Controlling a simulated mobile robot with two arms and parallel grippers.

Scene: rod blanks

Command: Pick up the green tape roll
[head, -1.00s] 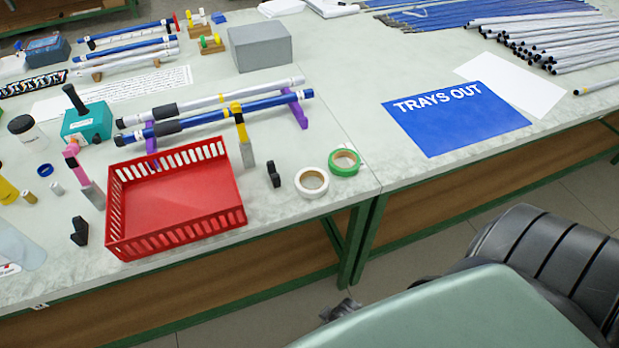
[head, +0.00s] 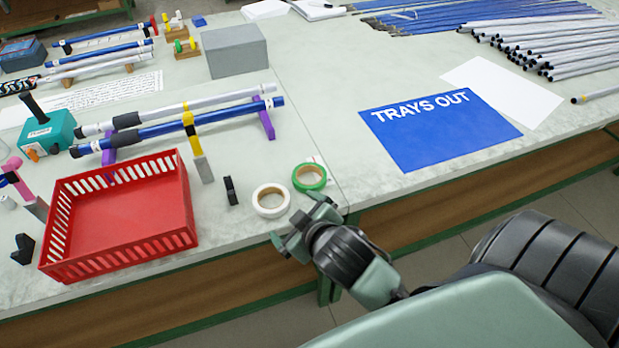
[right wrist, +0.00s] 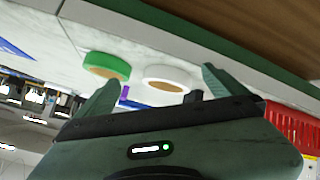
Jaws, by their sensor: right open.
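The green tape roll (head: 310,177) lies flat on the table near its front edge. A white tape roll (head: 271,200) lies just to its left and nearer the edge. My right gripper (head: 290,232) is at the table's front edge, close to the white roll and short of the green one. It is open and empty. In the right wrist view, the green roll (right wrist: 107,66) and the white roll (right wrist: 168,79) show beyond the open fingers (right wrist: 155,95), with the green one nearer the left finger. My left gripper is not in view.
A red basket (head: 125,215) stands left of the rolls, with a small black part (head: 230,190) between. Blue and white rods rest on purple stands (head: 263,118) behind. A blue "TRAYS OUT" sheet (head: 440,128) lies to the right. The table between the sheet and green roll is clear.

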